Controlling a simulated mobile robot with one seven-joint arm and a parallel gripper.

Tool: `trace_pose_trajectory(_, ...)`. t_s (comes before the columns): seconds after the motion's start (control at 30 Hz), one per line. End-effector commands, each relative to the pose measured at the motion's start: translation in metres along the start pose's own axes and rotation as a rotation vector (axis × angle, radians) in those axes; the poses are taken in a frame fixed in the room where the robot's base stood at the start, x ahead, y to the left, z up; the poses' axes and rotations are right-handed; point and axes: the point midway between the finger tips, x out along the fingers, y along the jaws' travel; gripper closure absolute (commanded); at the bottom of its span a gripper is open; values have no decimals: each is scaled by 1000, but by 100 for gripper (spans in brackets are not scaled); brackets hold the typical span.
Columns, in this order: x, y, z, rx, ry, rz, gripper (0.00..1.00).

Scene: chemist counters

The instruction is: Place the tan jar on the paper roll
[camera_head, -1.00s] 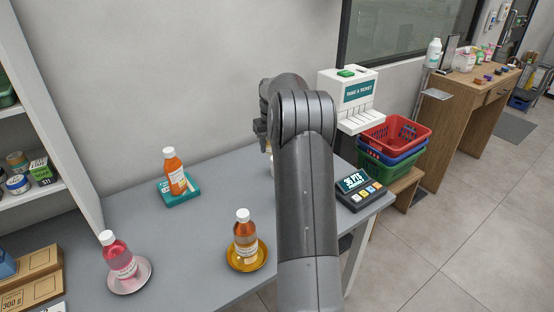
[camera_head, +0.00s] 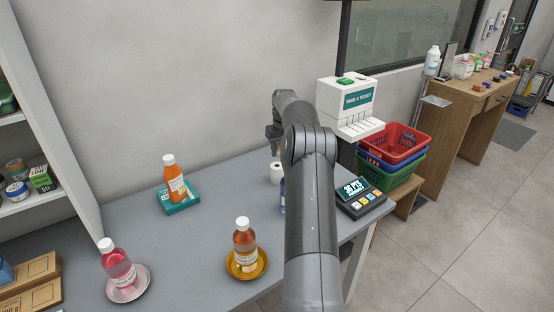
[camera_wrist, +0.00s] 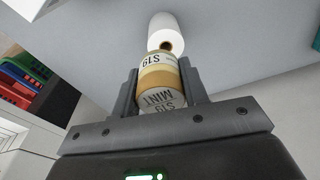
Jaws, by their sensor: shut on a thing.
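The tan jar (camera_wrist: 158,78), with a white label and a lid marked MINT, is between the two fingers of my gripper (camera_wrist: 160,92) in the wrist view. My gripper is shut on it. The white paper roll (camera_wrist: 166,32) is just beyond the jar in the wrist view, and the jar overlaps its dark core end. In the head view the paper roll (camera_head: 276,172) stands on the grey counter, just below my gripper (camera_head: 274,143). The jar is hard to make out in the head view. I cannot tell whether jar and roll touch.
The counter (camera_head: 205,232) also holds an orange bottle (camera_head: 174,182) on a teal box, a brown bottle (camera_head: 245,245) on an amber dish and a pink bottle (camera_head: 117,265) on a dish. A card terminal (camera_head: 361,198) and ticket dispenser (camera_head: 347,108) are to the right of my arm.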

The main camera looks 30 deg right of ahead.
Motion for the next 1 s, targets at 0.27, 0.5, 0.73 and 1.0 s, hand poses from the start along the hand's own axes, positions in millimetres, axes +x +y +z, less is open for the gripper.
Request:
trace_pose_trajectory(0.27, 17, -10, -9, 2, 0, -1, 84)
trace_pose_trajectory(0.5, 48, -10, -5, 0, 0, 0, 84)
trace_pose_trajectory(0.73, 49, -9, -5, 1, 1, 0, 84)
trace_pose_trajectory(1.0, 52, -10, -5, 1, 0, 0, 49)
